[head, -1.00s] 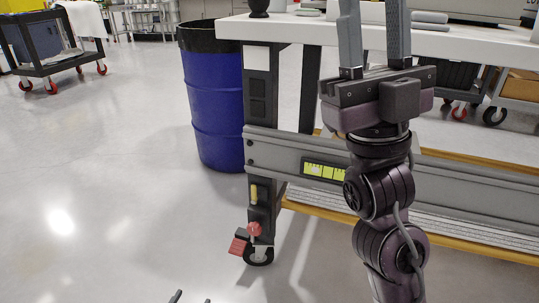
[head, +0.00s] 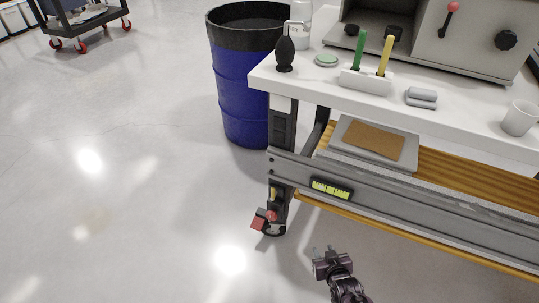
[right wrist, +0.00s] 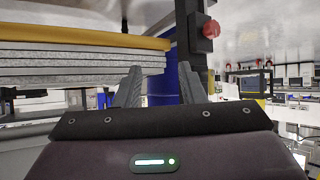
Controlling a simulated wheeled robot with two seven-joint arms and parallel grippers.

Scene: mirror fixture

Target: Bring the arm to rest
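My right gripper (head: 322,252) is low in the head view, in front of the workbench's lower rail and below the bench top. In the right wrist view its two fingers (right wrist: 160,78) stand apart with nothing between them, so it is open and empty. My right forearm runs down out of the bottom edge of the head view. My left gripper is not in the head view.
A white workbench (head: 300,82) bears a green and a yellow tool (head: 383,58) in a holder, a black blower (head: 285,52), a cup (head: 519,118) and a grey cabinet (head: 430,35). A blue barrel (head: 238,95) stands behind it.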

